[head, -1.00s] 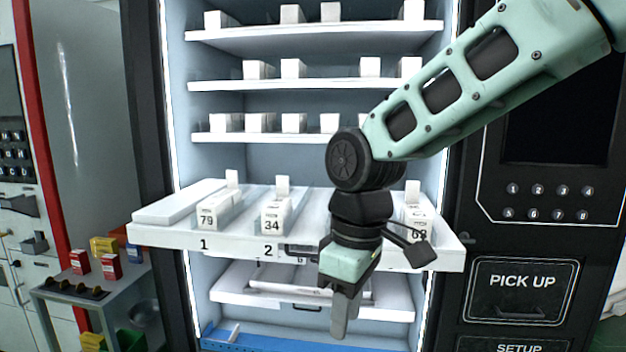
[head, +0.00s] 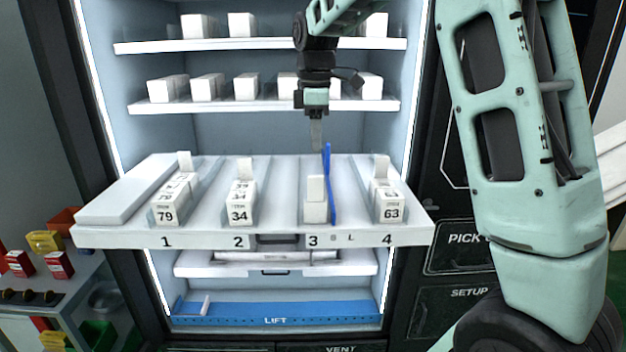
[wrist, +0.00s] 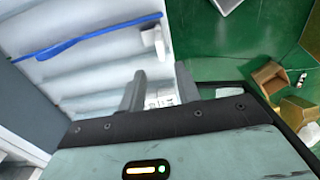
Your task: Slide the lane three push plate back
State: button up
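The lane three push plate (head: 316,188) is a small upright white plate near the front of lane 3, with a white block (head: 315,212) just in front of it. A tall blue strip (head: 328,190) stands along its right side. The strip (wrist: 90,38) also crosses the wrist view, with a small white upright piece, apparently the plate (wrist: 149,38), beside its end. My gripper (head: 316,140) hangs over the back part of lane 3, apart from the plate. In the wrist view my gripper (wrist: 160,88) has its two fingers spread, with labelled white boxes (wrist: 164,99) seen beyond the gap.
The pulled-out white tray (head: 275,240) has lanes numbered 1 to 4. Box rows marked 79 (head: 167,210), 34 (head: 240,208) and 63 (head: 388,208) fill lanes 1, 2 and 4. A stocked shelf (head: 240,106) is above. Lane 3 behind the plate looks clear.

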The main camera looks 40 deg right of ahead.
aim_at(315, 201)
notch_tip(315, 201, down, 12)
jog(key=shift+r+p, duration=0.25)
jog(key=shift+p, duration=0.95)
grip_shut()
